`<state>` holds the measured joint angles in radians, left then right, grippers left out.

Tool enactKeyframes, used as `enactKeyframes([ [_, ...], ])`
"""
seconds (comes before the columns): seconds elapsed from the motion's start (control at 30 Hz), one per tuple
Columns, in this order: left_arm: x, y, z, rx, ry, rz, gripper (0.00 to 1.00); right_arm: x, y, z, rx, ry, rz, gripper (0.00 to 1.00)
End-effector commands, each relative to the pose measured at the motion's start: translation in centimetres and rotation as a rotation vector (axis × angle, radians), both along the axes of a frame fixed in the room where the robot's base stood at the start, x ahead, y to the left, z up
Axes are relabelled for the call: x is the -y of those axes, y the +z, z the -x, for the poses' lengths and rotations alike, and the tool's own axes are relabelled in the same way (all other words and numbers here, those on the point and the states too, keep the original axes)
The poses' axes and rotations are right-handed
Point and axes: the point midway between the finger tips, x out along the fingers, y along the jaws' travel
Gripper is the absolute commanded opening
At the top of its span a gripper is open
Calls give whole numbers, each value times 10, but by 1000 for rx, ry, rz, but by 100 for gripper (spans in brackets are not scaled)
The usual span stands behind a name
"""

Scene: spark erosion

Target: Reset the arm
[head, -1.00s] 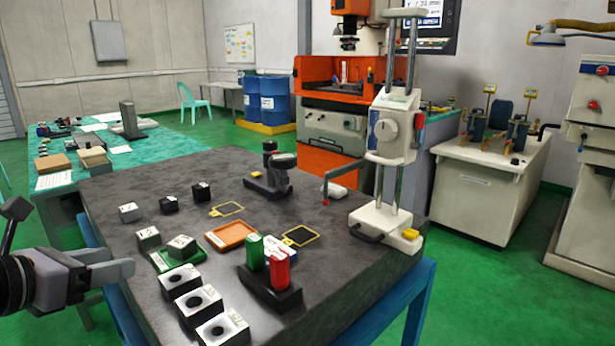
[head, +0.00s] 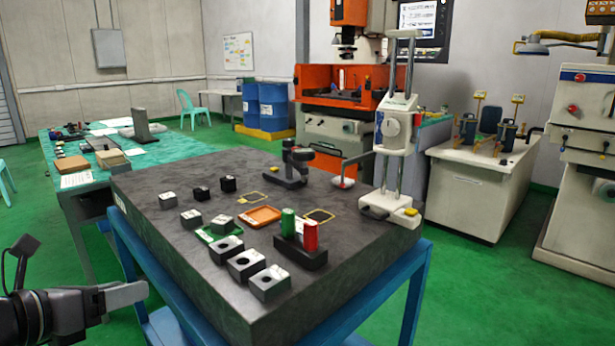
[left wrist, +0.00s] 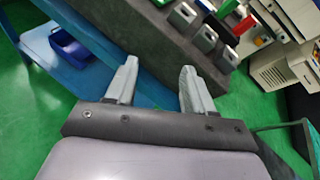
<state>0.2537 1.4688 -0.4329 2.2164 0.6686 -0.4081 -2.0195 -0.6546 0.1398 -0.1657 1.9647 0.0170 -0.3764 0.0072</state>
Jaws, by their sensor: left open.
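My left gripper (head: 128,296) is at the lower left of the head view, beside the dark stone table (head: 170,270) and apart from it. In the left wrist view its two grey fingers (left wrist: 160,68) stand apart with nothing between them, so it is open and empty. Floor and the blue stand lie beyond the fingertips. My right gripper is not in view.
On the table stand several metal blocks (head: 245,265), an orange tray (head: 261,216), a green and a red piece (head: 310,236) in a dark holder, and a tall white gauge (head: 393,130). A blue stand (head: 150,290) carries the table. Green floor is free at left.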

Motion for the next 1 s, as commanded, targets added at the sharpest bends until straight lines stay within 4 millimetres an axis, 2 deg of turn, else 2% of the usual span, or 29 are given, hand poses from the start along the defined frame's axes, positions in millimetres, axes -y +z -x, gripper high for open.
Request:
enactKeyframes([
  [0.27, 37, -66, 6, -248, 184, 583, 53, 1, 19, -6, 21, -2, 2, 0],
  [0.47, 58, -119, 24, -451, 397, 1032, 53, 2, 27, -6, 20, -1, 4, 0],
  [0.67, 75, -172, 56, -636, 667, 1472, 53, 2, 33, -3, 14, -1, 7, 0],
  [0.8, 86, -209, 87, -741, 893, 1774, 53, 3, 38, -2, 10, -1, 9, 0],
  [1.0, 99, -253, 136, -815, 1221, 2149, 53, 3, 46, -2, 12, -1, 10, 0],
])
